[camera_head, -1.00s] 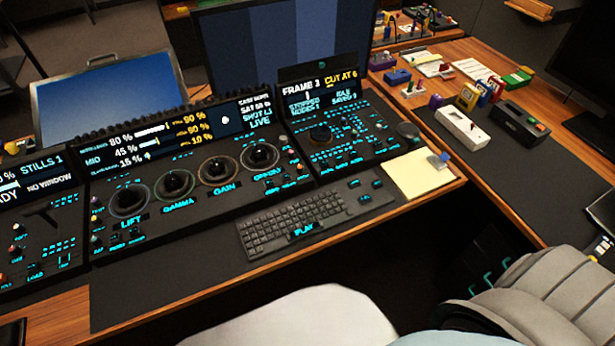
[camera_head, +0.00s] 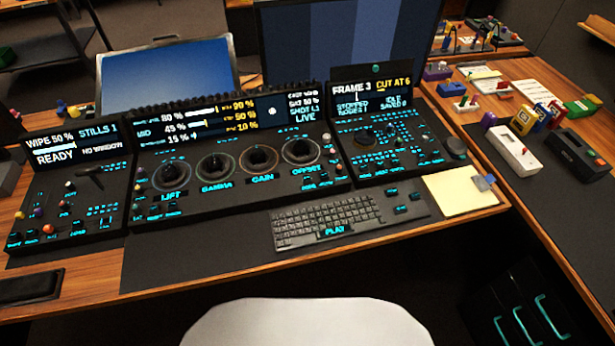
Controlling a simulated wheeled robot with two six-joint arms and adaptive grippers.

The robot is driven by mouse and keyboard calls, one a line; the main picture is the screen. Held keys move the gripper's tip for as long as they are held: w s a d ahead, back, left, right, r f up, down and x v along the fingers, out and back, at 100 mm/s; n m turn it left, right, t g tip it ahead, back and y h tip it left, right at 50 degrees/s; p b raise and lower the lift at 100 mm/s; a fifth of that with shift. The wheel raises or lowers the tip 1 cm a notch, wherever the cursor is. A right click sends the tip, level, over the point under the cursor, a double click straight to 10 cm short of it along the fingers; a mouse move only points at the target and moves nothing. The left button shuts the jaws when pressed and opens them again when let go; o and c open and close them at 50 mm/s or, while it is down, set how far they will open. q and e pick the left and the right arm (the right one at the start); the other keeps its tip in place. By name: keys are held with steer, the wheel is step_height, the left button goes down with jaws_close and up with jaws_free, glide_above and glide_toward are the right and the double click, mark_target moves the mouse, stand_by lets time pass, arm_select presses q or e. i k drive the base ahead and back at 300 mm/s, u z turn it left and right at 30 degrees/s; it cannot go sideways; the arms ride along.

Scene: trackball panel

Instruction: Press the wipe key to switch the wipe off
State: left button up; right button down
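The left panel (camera_head: 110,205) of the dark console stands at the left of the desk. Its display (camera_head: 72,143) reads "WIPE 50 %", "STILLS 1", "READY" and "NO WINDOW". Below the display are a dark lever (camera_head: 90,178), several small coloured knobs and rows of small keys with cyan labels. The key labels are too small to read, so I cannot tell which one is the wipe key. Neither of my grippers shows in the head view.
The middle panel (camera_head: 225,195) has several trackballs, and the right panel (camera_head: 385,135) has its own display. A keyboard (camera_head: 325,222) and a yellow pad (camera_head: 460,190) lie in front. A black flat object (camera_head: 30,286) lies at the front left. The dark mat (camera_head: 190,255) is mostly clear.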

mark_target(306, 179)
steer(key=k, duration=0.5)
steer(key=u, duration=1.7)
steer(key=i, duration=1)
steer(key=z, duration=1.95)
